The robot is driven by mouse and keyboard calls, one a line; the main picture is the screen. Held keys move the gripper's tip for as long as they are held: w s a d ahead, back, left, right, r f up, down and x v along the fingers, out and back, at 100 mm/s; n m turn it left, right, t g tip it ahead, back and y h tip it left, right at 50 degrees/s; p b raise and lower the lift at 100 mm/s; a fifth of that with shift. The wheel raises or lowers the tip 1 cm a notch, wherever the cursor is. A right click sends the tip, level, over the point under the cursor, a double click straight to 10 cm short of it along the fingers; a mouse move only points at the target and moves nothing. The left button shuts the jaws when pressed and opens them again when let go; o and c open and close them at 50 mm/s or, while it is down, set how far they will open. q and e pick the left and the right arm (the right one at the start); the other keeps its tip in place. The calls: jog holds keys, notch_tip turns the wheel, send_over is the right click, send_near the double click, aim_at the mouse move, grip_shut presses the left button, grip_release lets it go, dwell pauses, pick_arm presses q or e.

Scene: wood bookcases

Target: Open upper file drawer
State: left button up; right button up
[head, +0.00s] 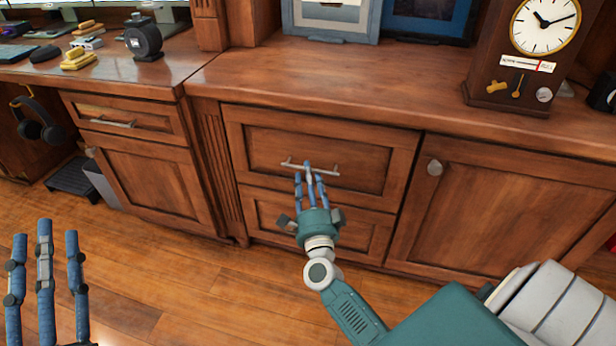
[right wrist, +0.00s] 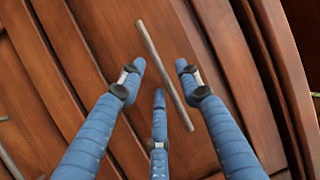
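The upper file drawer (head: 270,148) is a wide brown wood front in the middle of the cabinet, closed, with a silver bar handle (head: 326,170). The lower drawer (head: 262,207) sits closed below it. My right gripper (head: 311,172) reaches up to the handle in the head view. In the right wrist view my right gripper (right wrist: 158,80) has its blue fingers spread, with the handle (right wrist: 165,75) lying between and just beyond the fingertips. I cannot tell whether any finger touches it. My left gripper (head: 45,240) is open and empty at the lower left, away from the cabinet.
A cabinet door with a round knob (head: 435,167) is right of the drawers. A smaller drawer (head: 125,118) is on the left. A clock (head: 522,50) and picture frames (head: 331,18) stand on the countertop (head: 300,80). Wood floor (head: 180,270) in front is clear.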

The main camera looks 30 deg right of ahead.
pick_arm(q)
jog(key=shift+s+r, duration=0.15)
jog(key=shift+r, duration=0.15)
pick_arm(e)
jog(key=shift+w+d, duration=0.2)
jog(key=shift+w, duration=0.2)
jog(key=shift+c, duration=0.6)
grip_shut()
jog(key=shift+s, duration=0.1)
